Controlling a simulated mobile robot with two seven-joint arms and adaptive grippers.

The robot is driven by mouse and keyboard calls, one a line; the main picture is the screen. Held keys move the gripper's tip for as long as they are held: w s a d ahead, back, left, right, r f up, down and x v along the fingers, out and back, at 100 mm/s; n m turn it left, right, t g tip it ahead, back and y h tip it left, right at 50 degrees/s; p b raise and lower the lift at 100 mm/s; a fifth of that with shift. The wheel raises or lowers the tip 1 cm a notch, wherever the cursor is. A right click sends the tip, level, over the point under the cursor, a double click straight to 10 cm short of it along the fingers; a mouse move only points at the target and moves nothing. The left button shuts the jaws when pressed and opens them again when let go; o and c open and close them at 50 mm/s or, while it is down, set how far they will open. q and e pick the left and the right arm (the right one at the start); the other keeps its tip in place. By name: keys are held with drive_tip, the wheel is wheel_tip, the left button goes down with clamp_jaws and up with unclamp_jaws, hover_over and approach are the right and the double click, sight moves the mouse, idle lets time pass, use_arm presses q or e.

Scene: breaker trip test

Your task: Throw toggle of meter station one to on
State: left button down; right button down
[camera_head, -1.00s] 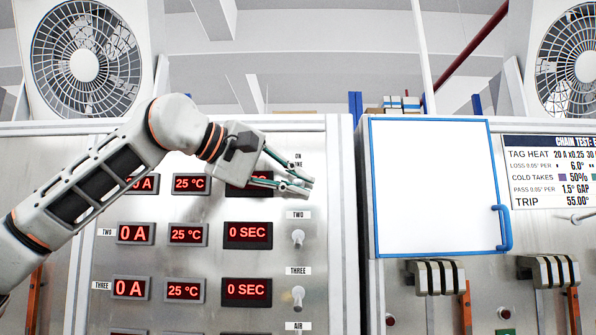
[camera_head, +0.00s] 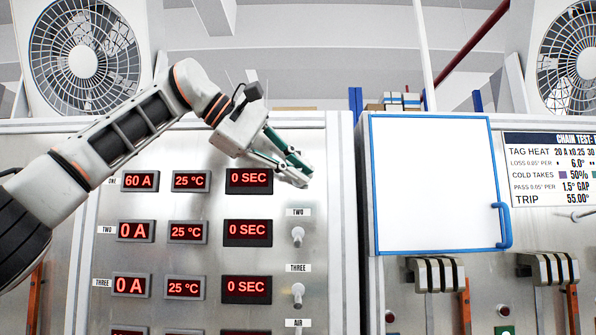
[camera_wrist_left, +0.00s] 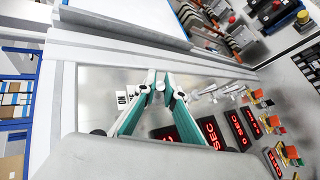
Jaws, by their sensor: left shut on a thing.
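The toggle of meter station one shows in the left wrist view as a small pale knob (camera_wrist_left: 160,86) between my fingertips, beside the ON label (camera_wrist_left: 122,97). In the head view my gripper hides this toggle. My left gripper (camera_head: 302,173) is at the top right of the meter panel, its green-backed fingers shut on the toggle; its fingers also show in the left wrist view (camera_wrist_left: 159,92). The row one displays read 60 A (camera_head: 140,181), 25 °C (camera_head: 190,181) and 0 SEC (camera_head: 249,181). My right gripper is not in view.
Toggle two (camera_head: 297,237) and toggle three (camera_head: 298,295) stand below on the same panel; their rows read 0 A. A blue-framed white door (camera_head: 435,185) with a blue handle is to the right. Several levers are below it.

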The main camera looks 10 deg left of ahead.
use_arm(q)
drive_tip(key=shift+r, duration=0.15)
idle(0.3)
drive_tip(key=c, duration=2.1)
unclamp_jaws()
drive_tip(key=v, duration=1.2)
drive_tip(key=shift+a, duration=0.1)
